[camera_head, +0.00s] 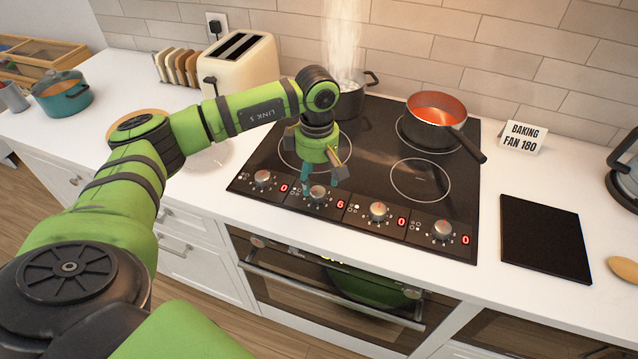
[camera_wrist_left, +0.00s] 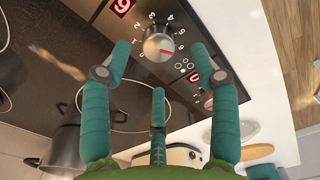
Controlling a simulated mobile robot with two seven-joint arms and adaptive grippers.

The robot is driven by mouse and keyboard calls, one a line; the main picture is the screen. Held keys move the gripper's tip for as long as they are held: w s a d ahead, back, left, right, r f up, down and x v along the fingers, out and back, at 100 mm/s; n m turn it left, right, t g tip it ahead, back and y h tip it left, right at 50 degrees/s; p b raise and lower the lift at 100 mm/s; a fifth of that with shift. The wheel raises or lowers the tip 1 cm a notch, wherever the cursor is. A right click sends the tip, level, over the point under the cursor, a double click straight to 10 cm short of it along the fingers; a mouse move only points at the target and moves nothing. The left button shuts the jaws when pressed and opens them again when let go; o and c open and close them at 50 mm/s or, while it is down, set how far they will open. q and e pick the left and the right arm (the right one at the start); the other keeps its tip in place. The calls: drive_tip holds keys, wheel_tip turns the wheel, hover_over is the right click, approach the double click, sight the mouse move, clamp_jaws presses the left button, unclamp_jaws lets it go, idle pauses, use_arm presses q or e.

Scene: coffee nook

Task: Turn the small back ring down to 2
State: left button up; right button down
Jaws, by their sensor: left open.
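The hob (camera_head: 395,160) has a row of several knobs along its front edge, each with a red display. The second knob from the left (camera_head: 318,193) has a display (camera_head: 340,204) reading 6; the other displays read 0. My left gripper (camera_head: 322,182) is over this knob, fingers pointing down. In the left wrist view, the knob (camera_wrist_left: 158,46) stands between the tips of the open, teal fingers (camera_wrist_left: 160,62), with gaps visible at its sides. Its red mark points towards the 6 on the printed scale. My right gripper is not in view.
A steaming dark pot (camera_head: 351,100) stands on the back left ring, partly hidden by my arm. A pan of red soup (camera_head: 436,112) is on the back right ring, its handle towards the front right. A toaster (camera_head: 238,70) stands behind my arm. A sign (camera_head: 522,137) reads BAKING FAN 180.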

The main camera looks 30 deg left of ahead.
sight(318, 191)
use_arm(q)
wheel_tip(318, 191, down, 4)
drive_tip(key=shift+r+p, duration=0.25)
drive_tip(key=shift+p, duration=0.3)
drive_tip(key=shift+f, duration=0.45)
drive_tip(key=c, duration=1.2)
drive_tip(key=shift+o, duration=0.2)
